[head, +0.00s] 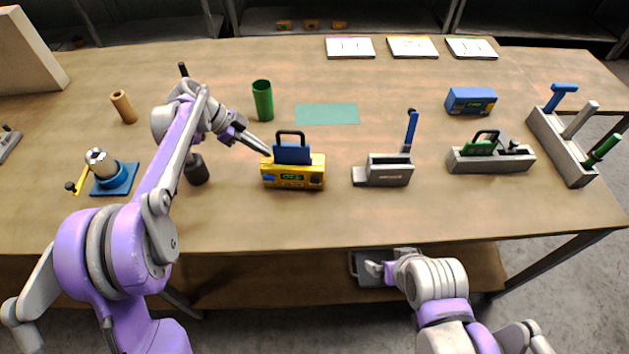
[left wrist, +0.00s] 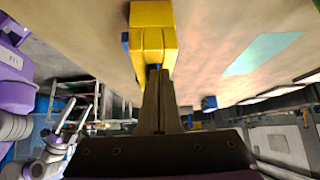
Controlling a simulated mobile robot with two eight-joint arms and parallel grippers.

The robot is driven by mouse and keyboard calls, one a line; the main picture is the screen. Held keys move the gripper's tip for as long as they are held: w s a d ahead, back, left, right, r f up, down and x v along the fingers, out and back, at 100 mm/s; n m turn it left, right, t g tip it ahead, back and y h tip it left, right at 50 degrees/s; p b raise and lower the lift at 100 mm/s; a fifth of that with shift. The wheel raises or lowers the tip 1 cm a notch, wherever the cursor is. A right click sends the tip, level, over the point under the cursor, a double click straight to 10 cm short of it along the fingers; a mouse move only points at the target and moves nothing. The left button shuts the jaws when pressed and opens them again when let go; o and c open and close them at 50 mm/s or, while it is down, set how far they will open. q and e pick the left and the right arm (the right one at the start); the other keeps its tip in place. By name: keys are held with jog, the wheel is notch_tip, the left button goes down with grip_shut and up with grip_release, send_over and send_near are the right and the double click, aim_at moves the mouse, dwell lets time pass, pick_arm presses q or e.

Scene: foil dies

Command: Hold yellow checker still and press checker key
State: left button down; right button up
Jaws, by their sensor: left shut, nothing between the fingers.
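The yellow checker (head: 293,179) stands on the table near the middle, with a small dark panel on its front. A blue block with a black loop handle (head: 291,150) sits in its top. The front marks are too small for me to pick out the key. My left gripper (head: 268,153) is shut and empty, its tips at the checker's upper left corner. In the left wrist view the shut fingers (left wrist: 157,72) end close against the yellow checker (left wrist: 153,40); I cannot tell if they touch. My right gripper (head: 376,268) is low, below the table's front edge, its fingers unclear.
A grey holder (head: 385,174) with a blue-handled tool stands right of the checker. A green cup (head: 263,100) and green mat (head: 327,114) lie behind. A blue box (head: 471,101) and another grey unit (head: 490,161) stand further right. The table front is clear.

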aim_at(315, 179)
jog(key=shift+s+f, duration=0.1)
jog(key=shift+f, duration=0.3)
jog(key=shift+c, duration=0.2)
dwell(1.5)
grip_shut()
dwell(0.3)
dwell(1.0)
jog(key=w+a+n+t+y, duration=0.1)
jog(key=w+a+y, duration=0.1)
jog(key=w+a, duration=0.2)
jog(key=w+a+f+n+t+y, duration=0.1)
jog(key=w+a+t+y, duration=0.1)
jog(key=a, duration=0.4)
jog(key=w+a+n+t+y, duration=0.1)
jog(key=w+a+t+y, duration=0.1)
jog(key=w+a, duration=0.3)
jog(key=shift+w+a+f+n, duration=0.2)
jog(key=shift+w+a+n, duration=0.05)
jog(key=shift+w+n, duration=0.1)
jog(key=shift+y, duration=0.3)
jog(key=shift+w+d, duration=0.2)
jog(key=shift+w, duration=2)
jog(key=shift+w+d, duration=0.2)
jog(key=shift+w, duration=1.95)
